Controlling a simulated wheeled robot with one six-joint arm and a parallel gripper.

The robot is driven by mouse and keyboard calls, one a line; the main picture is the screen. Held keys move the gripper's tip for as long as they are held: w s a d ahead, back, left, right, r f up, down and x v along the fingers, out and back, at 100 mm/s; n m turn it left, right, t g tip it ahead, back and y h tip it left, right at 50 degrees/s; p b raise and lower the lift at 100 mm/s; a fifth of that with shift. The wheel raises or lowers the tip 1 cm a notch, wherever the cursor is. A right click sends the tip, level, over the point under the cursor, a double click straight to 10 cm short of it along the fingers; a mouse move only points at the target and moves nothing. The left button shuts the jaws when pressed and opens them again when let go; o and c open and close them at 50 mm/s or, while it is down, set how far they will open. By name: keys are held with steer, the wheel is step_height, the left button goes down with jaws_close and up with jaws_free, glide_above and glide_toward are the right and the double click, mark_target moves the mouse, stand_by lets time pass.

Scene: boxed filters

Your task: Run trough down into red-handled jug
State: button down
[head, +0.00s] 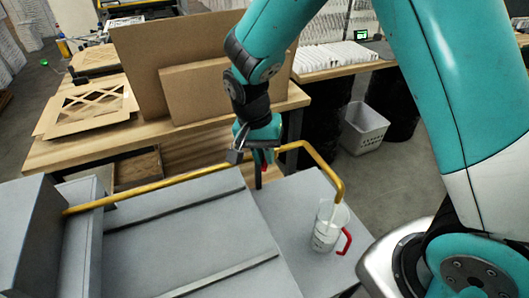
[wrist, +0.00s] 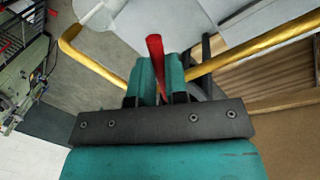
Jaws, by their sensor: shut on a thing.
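A clear jug (head: 326,232) with a red handle (head: 346,241) stands upright on a grey surface at the right in the head view. A yellow pipe (head: 150,187) leaves a grey trough-like body (head: 85,240) at the left, runs right, and bends down above the jug. A thin pale streak, seemingly a stream, shows between the pipe's end and the jug. How full the jug is, I cannot tell. My gripper (head: 260,148) is at the pipe, left of the jug. In the wrist view its teal fingers (wrist: 160,82) are shut on a red lever (wrist: 156,50).
Grey flat panels (head: 185,240) fill the front. A wooden table (head: 85,150) with brown boards (head: 170,60) stands behind. A white bin (head: 363,128) is on the floor at the back right. My arm fills the right side of the head view.

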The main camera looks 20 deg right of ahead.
steer(key=shift+s+d+n+t, duration=0.2)
steer(key=shift+s+d+n, duration=0.1)
steer(key=shift+d+n, duration=0.7)
steer(key=shift+s+d+n+t, duration=0.25)
steer(key=shift+d+n, duration=0.5)
steer(key=shift+n, duration=0.6)
steer(key=shift+s+d+n+t, duration=0.15)
steer(key=shift+s+d+n, duration=0.2)
steer(key=shift+d+n, duration=0.65)
steer(key=shift+a+n, duration=0.1)
steer(key=shift+n, duration=0.15)
steer(key=c, duration=1.1)
jaws_free()
steer(key=shift+r, duration=0.1)
steer(key=a+r, duration=0.1)
steer(key=r, duration=0.4)
steer(key=a+r+b, duration=0.1)
steer(key=r, duration=0.5)
steer(key=a+r+b, duration=0.1)
steer(key=r, duration=0.5)
steer(key=shift+a, duration=0.2)
steer(key=shift+s, duration=0.1)
